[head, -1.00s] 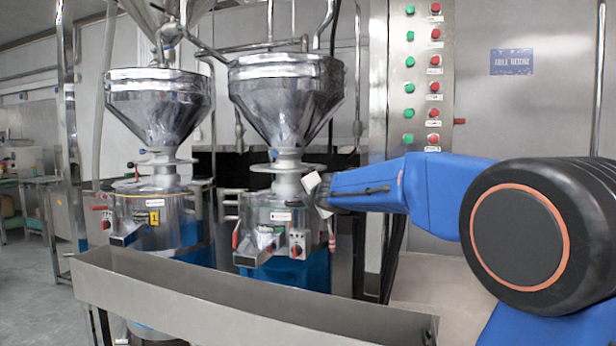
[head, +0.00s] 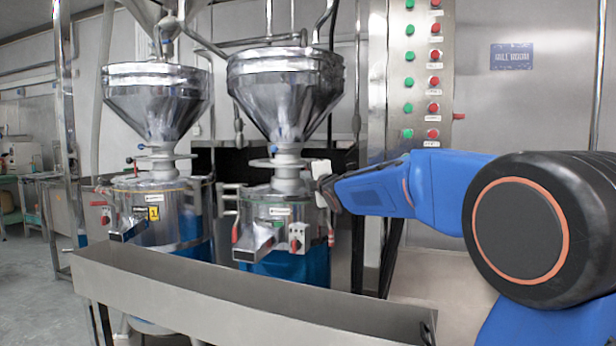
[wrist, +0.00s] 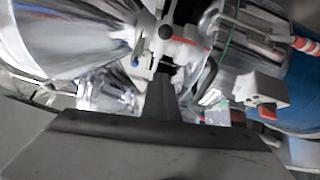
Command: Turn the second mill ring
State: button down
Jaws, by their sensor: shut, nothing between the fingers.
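The second mill (head: 284,225) is the right-hand one, a steel drum on a blue base below a large steel funnel (head: 285,95). Its ring (head: 274,163) is a flat pale disc around the neck between funnel and drum. My gripper (head: 322,172) is at the right of this neck, above the drum's right side; its fingers are small here, and I cannot tell if they touch the ring. In the wrist view, the dark fingers (wrist: 160,95) are together and empty, pointing at the neck parts (wrist: 170,35). The funnel (wrist: 70,40) fills the upper left there.
The first mill (head: 155,205) with a yellow label stands to the left. A long steel trough (head: 240,297) runs across the front. A panel of green and red buttons (head: 421,75) stands behind my arm. The drum's white switch box (wrist: 262,92) is close right in the wrist view.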

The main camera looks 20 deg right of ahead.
jog(key=shift+w+d+r, duration=0.15)
jog(key=shift+w+d, duration=0.35)
jog(key=shift+w, duration=1.05)
jog(key=shift+w+d+r, duration=0.2)
jog(key=shift+w+d, duration=0.35)
jog(key=shift+w, duration=0.95)
jog(key=shift+w+d+r, duration=0.15)
jog(key=shift+w+d, duration=0.35)
jog(key=shift+w, duration=1.05)
jog(key=d, duration=0.3)
jog(key=shift+w, duration=0.15)
